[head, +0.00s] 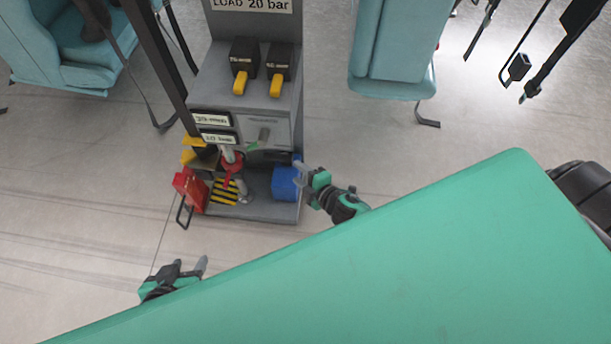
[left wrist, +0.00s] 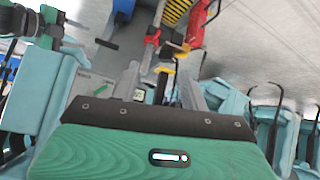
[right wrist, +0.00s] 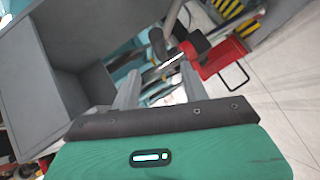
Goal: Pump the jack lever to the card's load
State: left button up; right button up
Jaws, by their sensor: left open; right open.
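The load card (head: 252,5) reads "LOAD 20 bar" at the top of a grey cabinet. Below it, two small label plates sit on the cabinet front; the lower one (head: 218,138) seems to read a bar value, too small to be sure. A red and pale jack-like part (head: 231,160) stands on the cabinet's low shelf; I cannot tell which piece is its lever. My left gripper (head: 190,268) is open and empty, in front of the cabinet and lower left. My right gripper (head: 303,178) is open at the cabinet's right side, close to a blue cylinder (head: 284,183); contact is unclear.
Two black blocks with yellow handles (head: 240,83) (head: 276,86) sit on the cabinet top. A red box (head: 188,190) with a wire handle stands at the shelf's left, beside a yellow-black striped plate (head: 224,191). Teal seats (head: 395,50) flank the cabinet.

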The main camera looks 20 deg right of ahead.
jog(key=shift+v, duration=1.1)
